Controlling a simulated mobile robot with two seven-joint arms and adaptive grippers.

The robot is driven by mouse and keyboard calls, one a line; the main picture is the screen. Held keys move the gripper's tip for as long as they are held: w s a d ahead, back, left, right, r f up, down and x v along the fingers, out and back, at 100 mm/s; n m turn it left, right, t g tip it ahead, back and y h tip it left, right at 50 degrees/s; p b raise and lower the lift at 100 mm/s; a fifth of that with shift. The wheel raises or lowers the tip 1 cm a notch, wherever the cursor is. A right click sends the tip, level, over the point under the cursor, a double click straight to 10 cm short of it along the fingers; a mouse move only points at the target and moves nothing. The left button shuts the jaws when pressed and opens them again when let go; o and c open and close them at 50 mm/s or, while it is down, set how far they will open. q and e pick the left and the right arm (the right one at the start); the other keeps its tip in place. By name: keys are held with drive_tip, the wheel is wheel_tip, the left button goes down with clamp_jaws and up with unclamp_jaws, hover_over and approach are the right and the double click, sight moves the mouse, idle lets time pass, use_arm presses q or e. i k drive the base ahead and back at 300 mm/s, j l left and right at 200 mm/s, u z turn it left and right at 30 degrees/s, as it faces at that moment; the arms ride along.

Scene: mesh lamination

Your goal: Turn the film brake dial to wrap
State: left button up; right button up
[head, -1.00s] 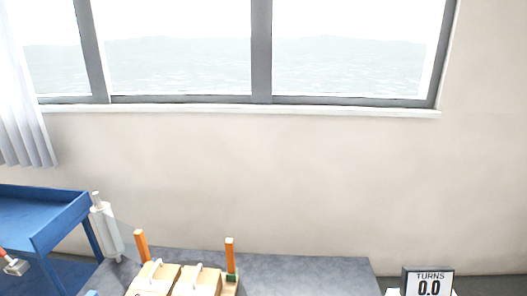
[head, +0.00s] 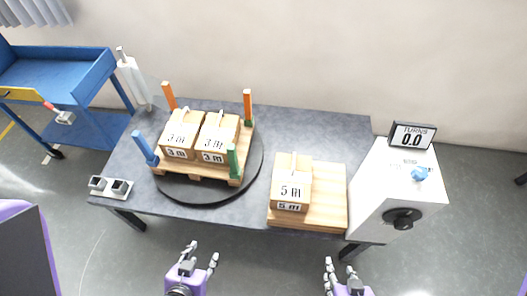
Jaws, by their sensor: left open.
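A white box-shaped unit (head: 372,190) stands at the right end of the table. A black round dial (head: 403,218) sits on its front face, and a small blue knob (head: 420,173) is on its upper right part. Which of them is the film brake dial I cannot tell, and the dial's setting is too small to read. My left gripper (head: 203,256) is open and empty in front of the table, below the turntable. My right gripper (head: 342,266) is in front of the table, left of and below the white unit, with its fingers apart and nothing between them.
A grey table (head: 310,123) holds a black turntable (head: 197,195) with a pallet, corner posts and boxes marked 3 m. A 5 m box (head: 291,183) lies on a wooden board (head: 328,205). A film roll (head: 133,80) stands back left, near a blue cart (head: 70,70).

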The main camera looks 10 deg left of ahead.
sight(419, 173)
drive_tip(key=z, duration=1.3)
